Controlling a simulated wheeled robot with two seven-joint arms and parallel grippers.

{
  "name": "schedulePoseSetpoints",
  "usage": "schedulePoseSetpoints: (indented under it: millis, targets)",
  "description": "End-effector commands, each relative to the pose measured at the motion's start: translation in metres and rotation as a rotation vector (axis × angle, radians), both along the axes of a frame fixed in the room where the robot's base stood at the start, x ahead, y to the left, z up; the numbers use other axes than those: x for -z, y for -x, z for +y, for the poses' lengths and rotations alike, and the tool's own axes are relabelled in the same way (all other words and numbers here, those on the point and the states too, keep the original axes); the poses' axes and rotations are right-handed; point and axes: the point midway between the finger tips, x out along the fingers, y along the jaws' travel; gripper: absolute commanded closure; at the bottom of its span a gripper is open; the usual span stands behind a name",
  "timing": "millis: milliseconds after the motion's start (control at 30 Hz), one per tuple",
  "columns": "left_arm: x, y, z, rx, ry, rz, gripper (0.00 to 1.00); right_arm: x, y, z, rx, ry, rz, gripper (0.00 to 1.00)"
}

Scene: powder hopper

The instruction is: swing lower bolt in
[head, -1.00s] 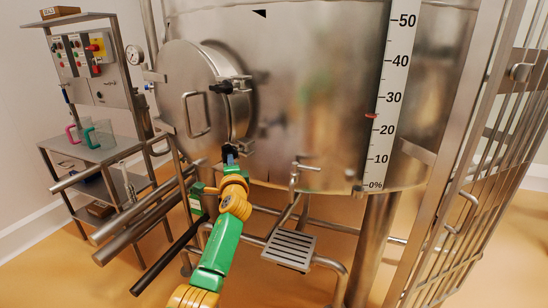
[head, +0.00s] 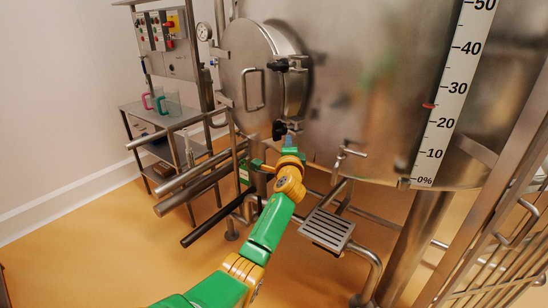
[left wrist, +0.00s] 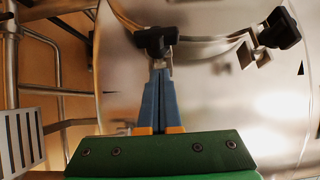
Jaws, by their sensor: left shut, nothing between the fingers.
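The round hopper door (head: 243,65) is against the steel vessel. The upper bolt (head: 280,65), with a black knob, is at its right edge. The lower bolt (head: 279,130) has a black knob at the door's lower right; I cannot tell whether its shank sits in its bracket. My left gripper (head: 289,141) is shut and empty, just below the lower bolt. In the left wrist view, the blue fingers (left wrist: 160,82) end by the lower bolt's shank, under its black knob (left wrist: 155,41); contact is unclear. Another black knob (left wrist: 281,29) is at upper right. My right gripper is not in view.
A pull handle (head: 254,90) stands out from the door. Steel pipes (head: 190,180) and a perforated step (head: 327,229) lie below, near my left arm. A cage gate (head: 505,235) is at right. A trolley with jugs (head: 165,104) stands at left.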

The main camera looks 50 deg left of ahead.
Motion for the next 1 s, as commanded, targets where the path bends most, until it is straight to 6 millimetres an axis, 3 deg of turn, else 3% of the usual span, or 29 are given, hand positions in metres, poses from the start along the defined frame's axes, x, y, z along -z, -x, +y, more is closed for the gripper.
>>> schedulePoseSetpoints:
  millis: [267,600,1000]
  targets:
    - [0.001,0.031,-0.004,0.001,-0.001,0.001,1.0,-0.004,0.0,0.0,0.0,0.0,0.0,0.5]
    - [0.001,0.085,-0.012,0.003,-0.001,0.003,1.0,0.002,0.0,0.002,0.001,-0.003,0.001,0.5]
    - [0.003,0.09,-0.014,0.006,0.004,0.006,1.0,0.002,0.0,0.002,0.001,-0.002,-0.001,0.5]
